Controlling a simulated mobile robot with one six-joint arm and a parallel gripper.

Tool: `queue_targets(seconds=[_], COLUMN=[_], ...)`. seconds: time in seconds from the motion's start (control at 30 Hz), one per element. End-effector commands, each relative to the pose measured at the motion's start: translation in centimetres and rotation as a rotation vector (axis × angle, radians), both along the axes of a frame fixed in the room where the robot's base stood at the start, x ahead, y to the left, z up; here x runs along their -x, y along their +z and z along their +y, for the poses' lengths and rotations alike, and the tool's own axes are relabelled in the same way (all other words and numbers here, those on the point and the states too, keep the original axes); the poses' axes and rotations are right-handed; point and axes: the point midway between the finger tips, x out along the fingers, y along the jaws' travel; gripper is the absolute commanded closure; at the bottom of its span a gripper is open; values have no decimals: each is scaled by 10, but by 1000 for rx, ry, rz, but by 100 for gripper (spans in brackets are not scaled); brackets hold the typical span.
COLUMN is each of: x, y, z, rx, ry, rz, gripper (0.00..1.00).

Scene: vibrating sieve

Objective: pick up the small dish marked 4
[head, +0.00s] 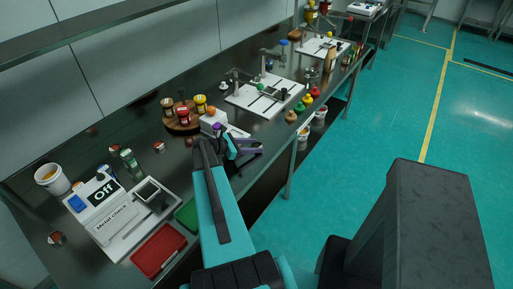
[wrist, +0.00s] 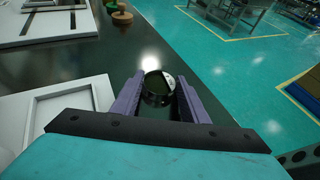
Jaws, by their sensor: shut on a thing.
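In the wrist view a small round dish (wrist: 156,90) with a dark inside and a shiny rim sits between the purple fingers of my gripper (wrist: 159,82). A pale label (wrist: 171,79) shows on its right side, too small to read for sure. The fingers are shut on the dish from both sides. In the head view my gripper (head: 247,146) is at the front edge of the dark bench; the dish cannot be made out there. I cannot tell whether the dish touches the bench.
The dark bench (head: 150,130) carries a metal checker (head: 104,215), a red tray (head: 159,250), a green tray (head: 187,215), a round wooden rack (head: 183,124) of jars and a white sieve station (head: 262,101). Several coloured knobs line the front edge. The teal floor is open on the right.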

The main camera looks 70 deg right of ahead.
Motion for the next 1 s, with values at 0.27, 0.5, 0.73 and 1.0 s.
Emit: queue_targets(seconds=[0.27, 0.5, 0.73, 1.0], x=[0, 1, -1, -8], y=[3, 17, 35, 39], z=[0, 1, 14, 61], rx=[1, 3, 0, 1], ry=[0, -1, 2, 2], rz=[-1, -1, 0, -1], gripper=[81, 81, 82, 82])
